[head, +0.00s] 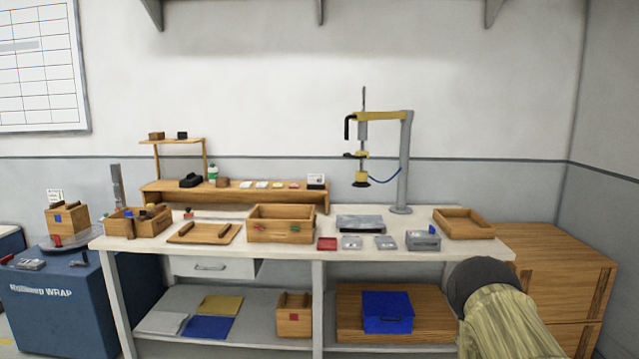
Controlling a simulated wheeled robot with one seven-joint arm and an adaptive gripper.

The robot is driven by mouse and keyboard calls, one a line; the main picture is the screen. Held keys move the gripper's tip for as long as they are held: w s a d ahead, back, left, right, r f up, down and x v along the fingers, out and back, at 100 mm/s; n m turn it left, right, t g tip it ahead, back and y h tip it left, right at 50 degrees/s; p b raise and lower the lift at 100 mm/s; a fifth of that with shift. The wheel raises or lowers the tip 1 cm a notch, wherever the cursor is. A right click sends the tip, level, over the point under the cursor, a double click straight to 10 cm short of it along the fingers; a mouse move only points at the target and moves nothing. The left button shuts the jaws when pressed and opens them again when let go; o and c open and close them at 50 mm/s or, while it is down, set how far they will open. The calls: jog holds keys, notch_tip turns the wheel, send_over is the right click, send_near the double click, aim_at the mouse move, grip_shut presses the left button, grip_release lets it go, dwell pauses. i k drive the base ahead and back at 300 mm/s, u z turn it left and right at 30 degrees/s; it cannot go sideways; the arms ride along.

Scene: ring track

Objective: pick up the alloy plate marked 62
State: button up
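Two small grey plates lie on the front part of the workbench top, a left one (351,243) and a right one (386,242). Both bear markings too small to read, so I cannot tell which, if either, is marked 62. A red plate (327,243) lies left of them. A larger dark grey slab (360,223) lies behind them. A grey box-like item (422,240) with a blue part sits to their right. Part of what looks like my arm shows at the lower right, in front of the bench. My gripper is not in view.
A wooden cabinet (560,265) stands right of the bench. A blue cabinet (60,305) stands left.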

aim_at(382, 242)
jog(key=z, duration=0.6)
jog(key=i, duration=1.75)
jog(key=u, duration=0.6)
